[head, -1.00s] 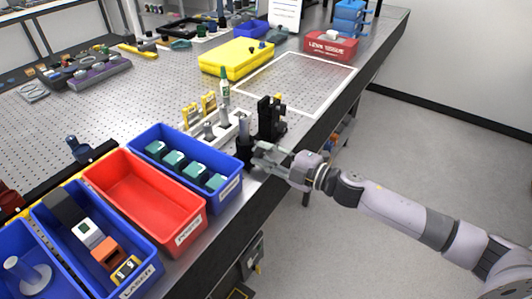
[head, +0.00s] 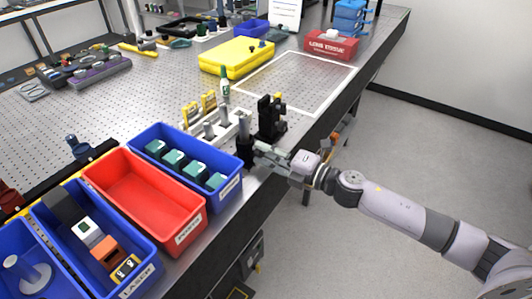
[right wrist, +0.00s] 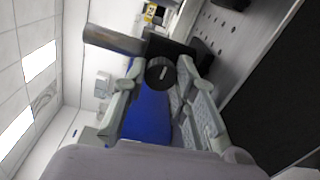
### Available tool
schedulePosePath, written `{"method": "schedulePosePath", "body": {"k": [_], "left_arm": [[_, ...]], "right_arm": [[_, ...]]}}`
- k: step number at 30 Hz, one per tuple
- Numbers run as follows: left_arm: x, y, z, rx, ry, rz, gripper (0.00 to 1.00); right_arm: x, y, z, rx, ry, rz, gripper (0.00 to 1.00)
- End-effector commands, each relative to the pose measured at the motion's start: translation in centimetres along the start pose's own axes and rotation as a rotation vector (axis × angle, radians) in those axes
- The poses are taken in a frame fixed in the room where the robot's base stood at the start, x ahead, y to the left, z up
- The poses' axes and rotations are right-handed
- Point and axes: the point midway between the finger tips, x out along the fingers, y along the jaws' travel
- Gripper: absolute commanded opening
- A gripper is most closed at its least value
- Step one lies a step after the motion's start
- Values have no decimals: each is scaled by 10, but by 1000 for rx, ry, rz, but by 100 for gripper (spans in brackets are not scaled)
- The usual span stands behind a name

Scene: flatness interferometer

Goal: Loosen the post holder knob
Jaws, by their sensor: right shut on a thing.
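The black post holder (head: 244,154) stands upright near the front edge of the optical table, with a silver post (head: 243,124) in its top. Its round black knob (right wrist: 160,73) with a pale mark shows in the right wrist view, where the post (right wrist: 113,40) lies sideways in the picture. My right gripper (head: 259,147) reaches the holder from the right and is shut on the knob. In the right wrist view, the gripper's fingertips (right wrist: 162,71) are on either side of the knob. In the head view the knob is hidden by the fingers. My left gripper is not in view.
A blue bin of teal-topped parts (head: 150,128) stands left of the holder, beside an empty red bin (head: 120,160). A black mount (head: 269,120) stands just behind my gripper. A white-outlined area (head: 300,80) farther back is clear.

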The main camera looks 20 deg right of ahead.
Motion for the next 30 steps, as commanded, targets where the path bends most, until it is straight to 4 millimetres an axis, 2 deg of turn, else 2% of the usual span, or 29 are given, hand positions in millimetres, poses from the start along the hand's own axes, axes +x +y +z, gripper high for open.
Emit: {"method": "schedulePosePath", "body": {"k": [9, 10, 18, 30], "left_arm": [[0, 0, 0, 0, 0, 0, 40], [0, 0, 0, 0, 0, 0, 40], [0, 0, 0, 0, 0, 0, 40], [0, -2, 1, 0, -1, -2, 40]], "right_arm": [[0, -2, -2, 2, 3, -3, 0], [0, -2, -2, 2, 3, -3, 27], [0, -1, -1, 2, 1, -2, 45], [-3, -1, 0, 2, 0, -1, 46]]}}
